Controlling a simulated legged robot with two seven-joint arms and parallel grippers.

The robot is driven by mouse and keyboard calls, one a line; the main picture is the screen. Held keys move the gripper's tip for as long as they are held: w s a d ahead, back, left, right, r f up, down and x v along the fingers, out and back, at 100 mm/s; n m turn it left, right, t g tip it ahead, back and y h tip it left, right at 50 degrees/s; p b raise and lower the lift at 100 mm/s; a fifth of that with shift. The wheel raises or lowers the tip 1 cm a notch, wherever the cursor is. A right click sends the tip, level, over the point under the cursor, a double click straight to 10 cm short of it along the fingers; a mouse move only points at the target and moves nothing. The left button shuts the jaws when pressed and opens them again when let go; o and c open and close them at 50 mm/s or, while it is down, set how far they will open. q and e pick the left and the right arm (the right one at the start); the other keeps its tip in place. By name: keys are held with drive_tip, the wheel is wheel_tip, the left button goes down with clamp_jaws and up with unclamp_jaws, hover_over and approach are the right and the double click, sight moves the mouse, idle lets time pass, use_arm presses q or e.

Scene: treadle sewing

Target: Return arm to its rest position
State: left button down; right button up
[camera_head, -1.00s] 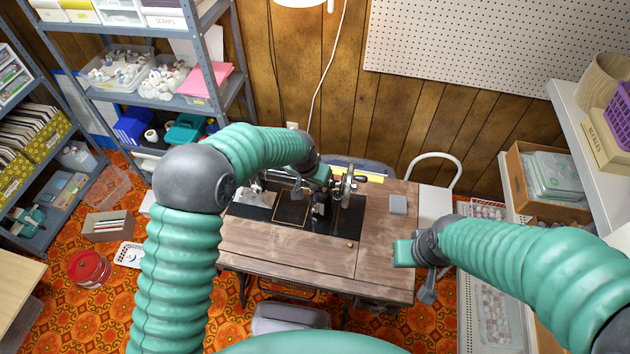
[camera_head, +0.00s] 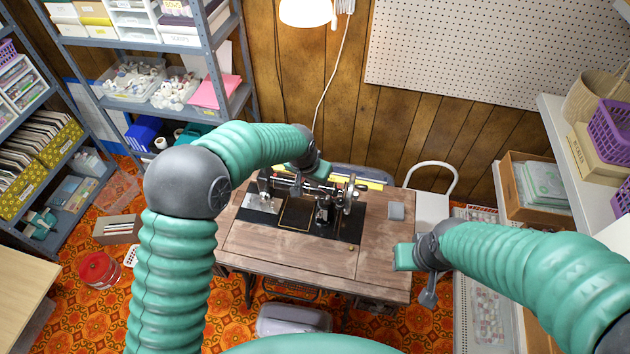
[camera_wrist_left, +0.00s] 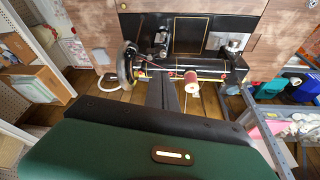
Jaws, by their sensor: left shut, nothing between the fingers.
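My left arm (camera_head: 185,185) comes in from the left and bends over the sewing table (camera_head: 300,252). Its gripper (camera_head: 322,170) is above and behind the black sewing machine (camera_head: 318,190), mostly hidden at the arm's far end. In the left wrist view the gripper's dark fingers (camera_wrist_left: 162,95) are together with nothing between them. The machine (camera_wrist_left: 150,66) lies beyond them there, with its handwheel and a reddish thread spool (camera_wrist_left: 191,80). My right gripper (camera_head: 405,256) hangs over the table's right front edge, apart from the machine; its finger gap is not clear.
A shelf unit (camera_head: 225,60) with bins stands at the back left. A lamp (camera_head: 305,12) hangs above the machine. A white chair (camera_head: 435,175) is behind the table's right end. A shelf with a purple basket (camera_head: 612,130) borders the right side. The table's front is clear.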

use_arm(q)
drive_tip(key=s+a+n+b, duration=0.2)
drive_tip(key=s+a, duration=0.6)
drive_tip(key=s, duration=0.4)
drive_tip(key=s+a+f+n+y+b, duration=0.1)
drive_tip(key=s+a+n+b, duration=0.2)
drive_tip(key=s+a, duration=0.6)
drive_tip(key=s, duration=0.3)
drive_tip(key=shift+s+a+g+y, duration=0.3)
drive_tip(key=shift+s+g, duration=0.1)
drive_tip(key=shift+a, duration=0.25)
drive_tip(key=shift+d, duration=0.15)
drive_tip(key=shift+s, duration=0.1)
